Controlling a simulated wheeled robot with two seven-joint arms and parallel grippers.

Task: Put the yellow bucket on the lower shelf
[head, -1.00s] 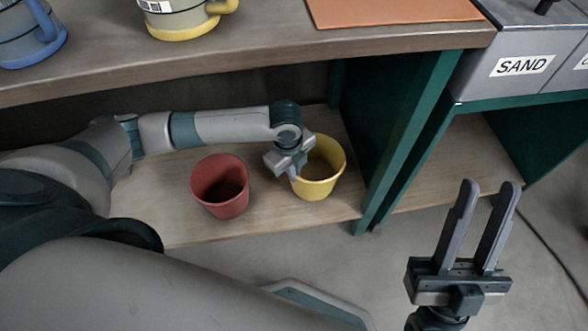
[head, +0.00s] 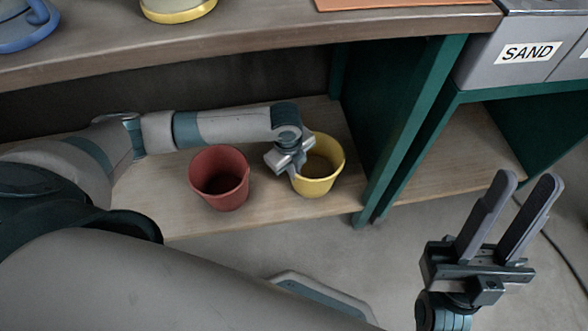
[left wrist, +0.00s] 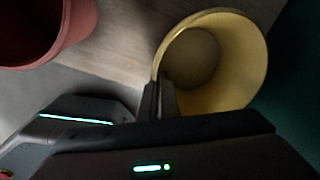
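The yellow bucket (head: 328,182) stands upright on the right part of the wooden lower shelf (head: 270,215), near the green side panel. My left gripper (head: 297,176) is at its left rim. In the left wrist view, the fingers (left wrist: 160,98) are close together with the rim of the yellow bucket (left wrist: 235,60) between them, so the gripper looks shut on its wall. The bucket looks empty. My right gripper (head: 528,180) is open and empty, over the floor at the right, with its fingers apart.
A red bucket (head: 219,190) stands just left of the yellow one on the same shelf. The upper tabletop (head: 250,32) overhangs the shelf. A green panel (head: 405,120) closes its right side. Grey bins, one marked SAND (head: 528,52), stand at the right.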

